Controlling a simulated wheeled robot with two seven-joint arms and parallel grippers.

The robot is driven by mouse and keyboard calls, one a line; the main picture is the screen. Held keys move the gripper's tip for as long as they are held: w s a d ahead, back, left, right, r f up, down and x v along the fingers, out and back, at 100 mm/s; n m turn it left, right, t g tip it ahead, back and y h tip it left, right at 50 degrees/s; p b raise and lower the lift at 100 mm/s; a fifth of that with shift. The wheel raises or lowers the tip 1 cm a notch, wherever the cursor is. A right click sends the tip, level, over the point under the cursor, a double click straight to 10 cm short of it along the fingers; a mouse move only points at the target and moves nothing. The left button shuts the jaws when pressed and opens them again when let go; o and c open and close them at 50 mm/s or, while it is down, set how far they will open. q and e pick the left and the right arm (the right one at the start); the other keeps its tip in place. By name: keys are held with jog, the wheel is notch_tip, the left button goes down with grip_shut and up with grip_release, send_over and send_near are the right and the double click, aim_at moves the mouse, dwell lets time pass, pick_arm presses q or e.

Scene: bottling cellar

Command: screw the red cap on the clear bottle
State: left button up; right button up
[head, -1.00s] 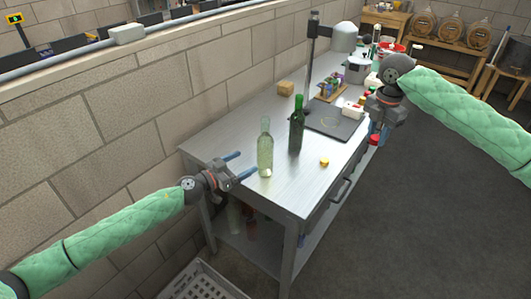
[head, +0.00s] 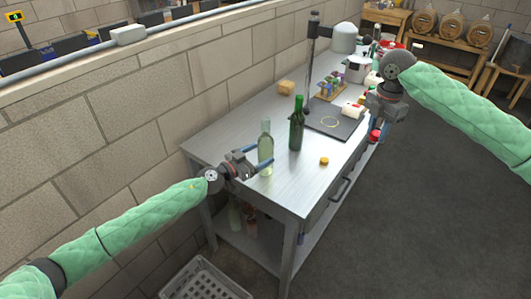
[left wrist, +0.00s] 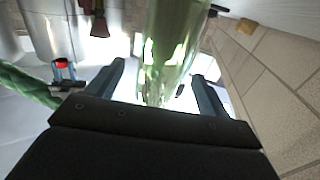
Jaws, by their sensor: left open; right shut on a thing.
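The clear bottle (head: 265,152), pale and faintly green, stands upright near the left end of the metal table. My left gripper (head: 259,160) is open at its lower body, with a finger on each side. In the left wrist view the bottle (left wrist: 168,45) rises between the two spread fingers (left wrist: 160,75); I cannot tell whether they touch it. My right gripper (head: 379,121) is shut on the red cap (head: 376,135) and holds it off the table's right side. The red cap also shows small in the left wrist view (left wrist: 62,63).
A dark green bottle (head: 297,128) stands just right of the clear one. A yellow cap (head: 324,161) lies on the table (head: 284,187). Behind are a dark mat (head: 345,132), a stand with a post (head: 309,70) and a pot (head: 357,68). A block wall runs along the left.

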aim_at(269, 148)
pick_arm(q)
jog(key=shift+w+d, duration=0.2)
jog(key=shift+d, duration=0.05)
pick_arm(e)
jog(key=shift+r, duration=0.15)
pick_arm(q)
jog(key=x, duration=0.3)
jog(key=shift+r+p, duration=0.15)
jog(key=shift+p, duration=0.2)
pick_arm(e)
jog(key=shift+r, duration=0.2)
pick_arm(q)
jog(key=shift+x, duration=0.75)
